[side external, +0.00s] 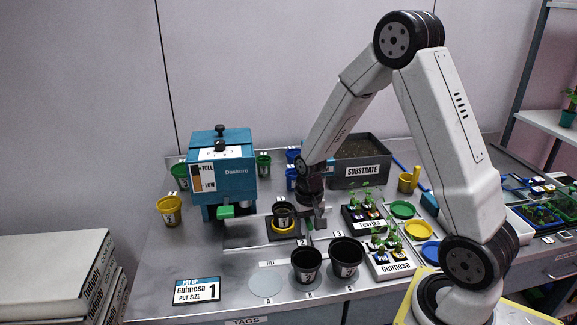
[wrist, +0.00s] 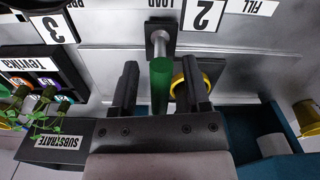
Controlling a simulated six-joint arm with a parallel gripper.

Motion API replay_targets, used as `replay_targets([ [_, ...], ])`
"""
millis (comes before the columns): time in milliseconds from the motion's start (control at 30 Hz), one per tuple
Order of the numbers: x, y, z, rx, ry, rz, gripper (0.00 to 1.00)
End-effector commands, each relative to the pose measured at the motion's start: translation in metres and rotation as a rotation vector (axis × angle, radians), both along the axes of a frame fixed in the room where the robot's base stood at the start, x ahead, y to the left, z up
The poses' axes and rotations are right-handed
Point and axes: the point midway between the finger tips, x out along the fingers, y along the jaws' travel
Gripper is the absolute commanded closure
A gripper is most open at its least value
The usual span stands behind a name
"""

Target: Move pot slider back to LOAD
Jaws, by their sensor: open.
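The pot slider's green handle (wrist: 161,86) stands between my two fingers in the wrist view, on a metal rod (wrist: 159,43) with a dark square base. My gripper (wrist: 160,72) is open around the handle, with a gap on each side. In the side view my gripper (side external: 311,222) is low over the table, just right of a dark pot (side external: 283,211) in a yellow ring (side external: 283,229). The yellow ring (wrist: 178,84) is partly hidden behind a finger in the wrist view. The LOAD label (wrist: 160,3) is cut off at the top edge.
The blue dispenser (side external: 222,165) with a green lever (side external: 226,212) stands left of the pot. Two black pots (side external: 306,265) stand in front. Seedling trays (side external: 392,262) and the substrate bin (side external: 361,171) lie to the right.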

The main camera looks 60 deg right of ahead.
Motion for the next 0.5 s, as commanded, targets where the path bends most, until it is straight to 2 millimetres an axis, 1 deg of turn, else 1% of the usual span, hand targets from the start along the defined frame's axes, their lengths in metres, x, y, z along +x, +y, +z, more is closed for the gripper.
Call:
replay_targets([
  [300, 0.001, 0.0, 0.036, -0.002, -0.004, 0.001, 0.39],
  [500, 0.001, 0.0, 0.056, -0.002, -0.004, 0.001, 0.39],
])
